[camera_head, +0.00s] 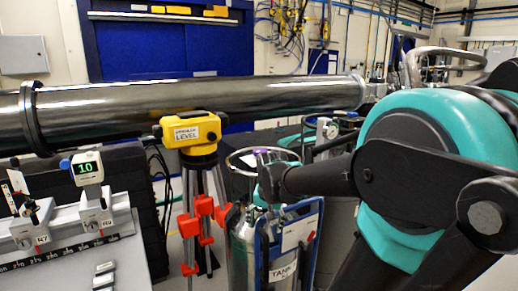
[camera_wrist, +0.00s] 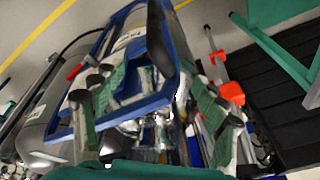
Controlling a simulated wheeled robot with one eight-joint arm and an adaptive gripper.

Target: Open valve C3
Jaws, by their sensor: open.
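I cannot make out a C3 label in either view. In the head view my dark wrist hides part of the cylinder top. Contact cannot be told.
A long dark pipe (camera_head: 210,97) crosses behind. A yellow level (camera_head: 192,130) stands on a red-jointed tripod (camera_head: 190,225) left of the cylinder. More cylinders stand behind, close by.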

